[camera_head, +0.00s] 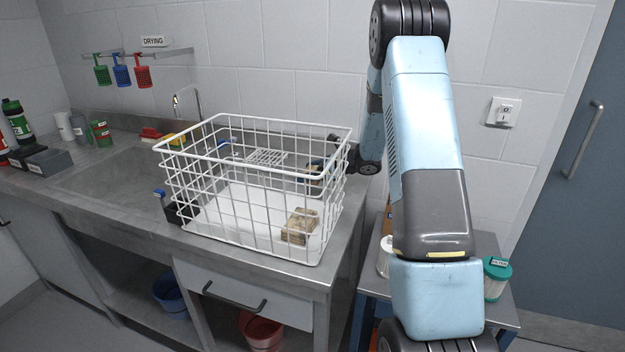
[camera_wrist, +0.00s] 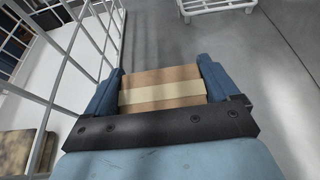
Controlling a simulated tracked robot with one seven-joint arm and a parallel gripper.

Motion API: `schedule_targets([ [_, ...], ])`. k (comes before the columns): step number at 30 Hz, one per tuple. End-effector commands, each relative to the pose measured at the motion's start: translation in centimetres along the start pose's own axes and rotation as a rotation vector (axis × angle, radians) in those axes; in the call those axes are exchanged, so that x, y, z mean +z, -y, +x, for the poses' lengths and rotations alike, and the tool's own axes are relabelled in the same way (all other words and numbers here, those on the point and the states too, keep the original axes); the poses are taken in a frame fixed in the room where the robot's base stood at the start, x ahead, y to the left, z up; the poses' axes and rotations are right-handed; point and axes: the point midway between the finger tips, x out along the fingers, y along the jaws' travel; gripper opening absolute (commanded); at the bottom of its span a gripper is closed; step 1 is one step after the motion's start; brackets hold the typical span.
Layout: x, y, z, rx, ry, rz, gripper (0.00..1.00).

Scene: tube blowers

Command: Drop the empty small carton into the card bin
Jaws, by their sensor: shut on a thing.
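A small brown carton (camera_wrist: 160,98) with a pale tape strip is held between the two blue fingers of my gripper (camera_wrist: 161,72) in the wrist view. I cannot see inside the carton. In the head view my gripper (camera_head: 322,166) is at the far right part of a white wire basket (camera_head: 262,205), partly hidden behind its wires. A trace of brown shows there. No bin with a readable card label shows.
A tan block-like thing (camera_head: 299,226) lies in the basket; it also shows in the wrist view (camera_wrist: 17,150). The basket stands on a steel counter beside a sink (camera_head: 115,180). A green-lidded jar (camera_head: 496,277) stands on the lower right table. Blue (camera_head: 170,296) and red (camera_head: 260,331) buckets are below.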

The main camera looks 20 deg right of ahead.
Motion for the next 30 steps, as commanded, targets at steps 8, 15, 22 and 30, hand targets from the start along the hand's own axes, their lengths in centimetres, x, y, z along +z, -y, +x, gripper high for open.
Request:
schedule_targets([
  [8, -2.6, 0.0, 1.1, 0.0, 0.0, 0.001, 0.6],
  [15, -2.7, 0.0, 1.1, 0.0, 0.0, 0.001, 0.6],
  [22, -2.7, 0.0, 1.1, 0.0, 0.0, 0.0, 1.0],
  [30, -2.5, 0.1, 0.8, -0.001, 0.0, 0.001, 1.0],
])
